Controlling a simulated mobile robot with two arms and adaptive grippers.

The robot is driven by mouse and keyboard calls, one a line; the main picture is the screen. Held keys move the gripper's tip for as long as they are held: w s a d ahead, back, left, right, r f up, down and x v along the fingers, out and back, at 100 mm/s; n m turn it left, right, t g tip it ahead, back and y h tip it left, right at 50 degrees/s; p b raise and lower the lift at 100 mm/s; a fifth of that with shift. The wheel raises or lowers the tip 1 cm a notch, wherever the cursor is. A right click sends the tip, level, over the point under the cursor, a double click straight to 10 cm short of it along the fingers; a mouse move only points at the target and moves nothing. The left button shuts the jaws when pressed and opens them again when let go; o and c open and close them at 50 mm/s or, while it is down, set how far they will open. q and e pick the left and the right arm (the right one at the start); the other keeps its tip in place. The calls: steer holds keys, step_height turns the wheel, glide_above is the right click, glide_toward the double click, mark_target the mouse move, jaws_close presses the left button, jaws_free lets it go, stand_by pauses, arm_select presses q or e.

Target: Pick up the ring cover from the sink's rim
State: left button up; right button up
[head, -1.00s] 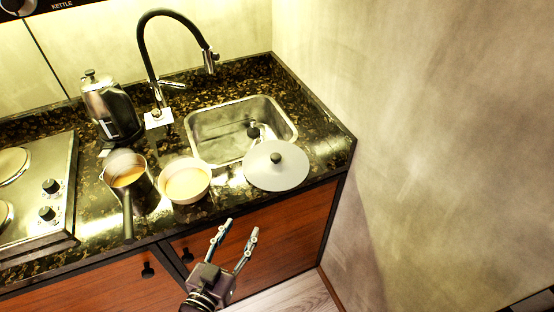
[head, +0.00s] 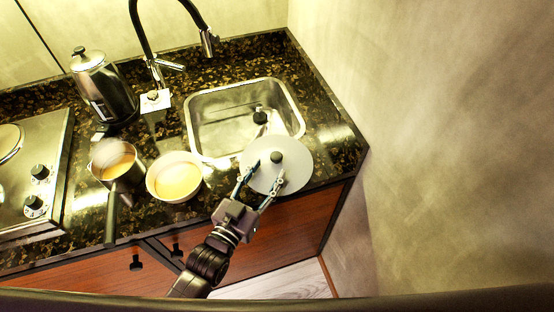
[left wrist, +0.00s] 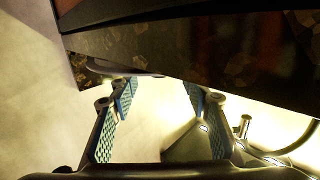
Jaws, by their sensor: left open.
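The cover (head: 294,163) is a round pale grey disc with a black knob at its centre. It lies over the front right corner of the sink's rim (head: 194,135) and overhangs the counter's front. My left gripper (head: 267,172) is open, with its fingertips at the cover's near edge, one on each side of the knob line. From the head view I cannot tell whether they are above or below the disc. In the left wrist view the two blue-padded fingers (left wrist: 160,95) stand apart with nothing gripped between them. My right gripper is out of view.
A bowl (head: 174,178) and a handled pot (head: 117,165) stand left of the cover. A kettle (head: 103,90) and a black tap (head: 139,40) are behind. A black-knobbed item (head: 260,118) is in the sink. A wall (head: 440,130) rises at the right.

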mark_target(274, 162)
arm_select(q)
steer(key=x, duration=0.4)
steer(key=shift+w+d+p, duration=0.1)
steer(key=shift+w+p, duration=0.05)
steer(key=shift+p, duration=0.2)
steer(key=shift+c, duration=0.4)
steer(key=c, duration=0.8)
steer(key=shift+r, duration=0.1)
jaws_close()
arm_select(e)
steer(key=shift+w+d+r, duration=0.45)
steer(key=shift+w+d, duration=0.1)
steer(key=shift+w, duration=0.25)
